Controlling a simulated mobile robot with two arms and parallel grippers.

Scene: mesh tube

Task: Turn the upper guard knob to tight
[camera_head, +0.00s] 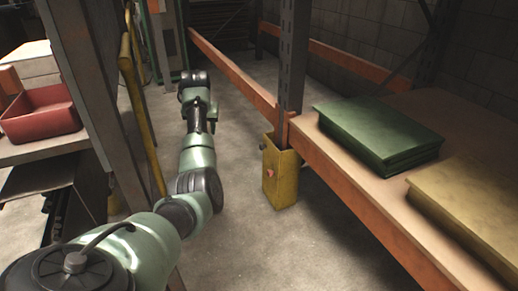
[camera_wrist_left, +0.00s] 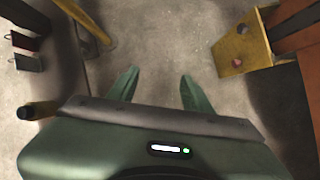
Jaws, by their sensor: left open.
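A yellow post guard (camera_head: 282,180) stands on the floor around the foot of a grey rack upright. A small dark knob (camera_head: 263,146) shows high on its near left edge, and a red knob (camera_head: 270,173) sits lower on its face. In the left wrist view the guard (camera_wrist_left: 253,52) is at the upper right, with the red knob (camera_wrist_left: 237,62) and a dark round part (camera_wrist_left: 241,28). Neither knob's setting can be read. My left gripper (camera_wrist_left: 158,76) is open and empty above bare floor, left of the guard and apart from it. My right gripper is out of view.
An orange-edged shelf (camera_head: 360,195) holding green boxes (camera_head: 380,130) and a yellowish box (camera_head: 470,195) is at right. A workbench with a red bin (camera_head: 42,112) and a yellow rail (camera_head: 140,110) are at left. The aisle floor (camera_head: 240,210) between is clear.

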